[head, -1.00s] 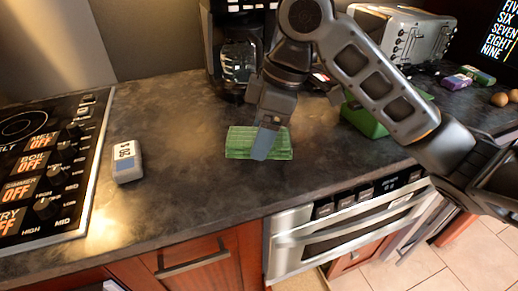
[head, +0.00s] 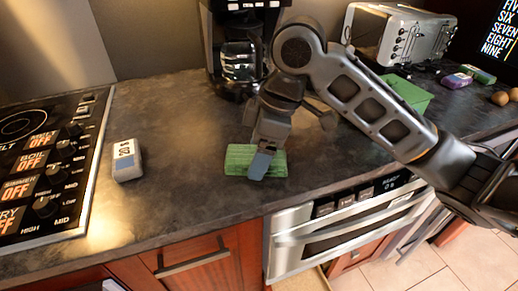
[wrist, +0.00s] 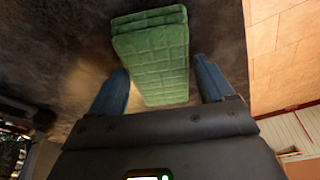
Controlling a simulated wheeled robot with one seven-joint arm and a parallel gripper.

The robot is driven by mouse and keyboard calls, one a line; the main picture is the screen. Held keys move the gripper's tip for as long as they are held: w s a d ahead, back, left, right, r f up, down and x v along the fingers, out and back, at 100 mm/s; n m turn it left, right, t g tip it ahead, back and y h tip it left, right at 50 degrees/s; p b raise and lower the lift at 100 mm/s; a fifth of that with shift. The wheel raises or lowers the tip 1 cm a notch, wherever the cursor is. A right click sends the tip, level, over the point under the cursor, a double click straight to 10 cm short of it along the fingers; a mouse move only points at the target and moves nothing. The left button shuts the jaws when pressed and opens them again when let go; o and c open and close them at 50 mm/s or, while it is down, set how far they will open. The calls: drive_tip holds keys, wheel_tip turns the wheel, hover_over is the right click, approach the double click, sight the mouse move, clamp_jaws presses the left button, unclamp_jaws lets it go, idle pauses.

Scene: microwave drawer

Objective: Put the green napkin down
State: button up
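The green napkin (head: 238,158) is a folded, quilted rectangle lying on the dark countertop (head: 185,125), near its front edge above the oven. My gripper (head: 262,165) is down at the napkin in the head view, with one finger in front of it. In the wrist view both blue fingers of my gripper (wrist: 163,88) are spread wide. The near end of the napkin (wrist: 150,50) lies between them, with gaps showing on both sides. The napkin's far end extends beyond the fingertips.
A stove panel (head: 45,165) and a small grey-white box (head: 126,160) are to the left. A coffee maker (head: 238,60) stands behind. A green box (head: 405,93) and a silver toaster (head: 400,35) are at the right. The counter between the small box and the napkin is clear.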

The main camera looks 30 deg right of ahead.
drive_tip(key=shift+o, duration=0.9)
drive_tip(key=shift+r, duration=0.2)
drive_tip(key=p+v, duration=0.1)
drive_tip(key=v, duration=1.1)
